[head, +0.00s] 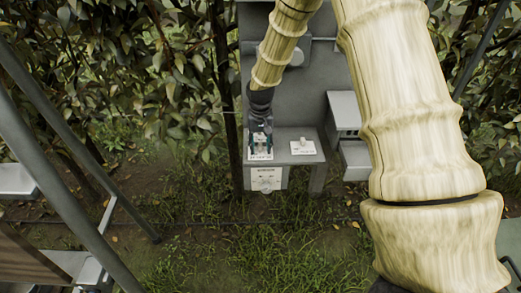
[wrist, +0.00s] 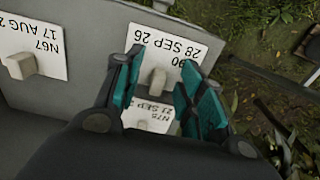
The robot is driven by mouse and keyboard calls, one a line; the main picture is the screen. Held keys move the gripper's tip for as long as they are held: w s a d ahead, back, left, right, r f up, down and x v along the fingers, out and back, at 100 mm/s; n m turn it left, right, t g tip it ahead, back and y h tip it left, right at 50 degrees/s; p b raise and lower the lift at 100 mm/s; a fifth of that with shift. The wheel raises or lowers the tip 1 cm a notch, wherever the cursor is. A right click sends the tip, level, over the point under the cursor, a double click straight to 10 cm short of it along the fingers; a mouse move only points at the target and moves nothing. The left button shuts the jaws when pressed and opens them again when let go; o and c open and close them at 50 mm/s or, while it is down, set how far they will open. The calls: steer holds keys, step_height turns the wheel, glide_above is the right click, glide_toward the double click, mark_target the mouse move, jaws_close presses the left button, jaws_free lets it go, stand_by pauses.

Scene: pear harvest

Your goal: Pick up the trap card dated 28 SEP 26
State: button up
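The trap card dated 28 SEP 26 (wrist: 168,45) is white with black print, upside down in the wrist view, with a pale knob (wrist: 158,82) on it. In the head view a white card (head: 260,156), seemingly this one, lies at the front left of a grey shelf, its print too small to read. My gripper (wrist: 161,58) is open over the card, one teal finger on each side of the knob. It also shows in the head view (head: 260,143). I cannot tell whether the fingers touch the card.
The N67 card dated 17 AUG (wrist: 34,42), with its own knob, lies beside it; a card shows right on the shelf (head: 303,147). A card marked N75, 23 SEP (wrist: 148,117) is partly hidden behind my gripper. A printed panel (head: 266,179) is on the shelf's front.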

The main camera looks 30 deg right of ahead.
steer(key=shift+f, duration=0.1)
steer(key=c, duration=0.8)
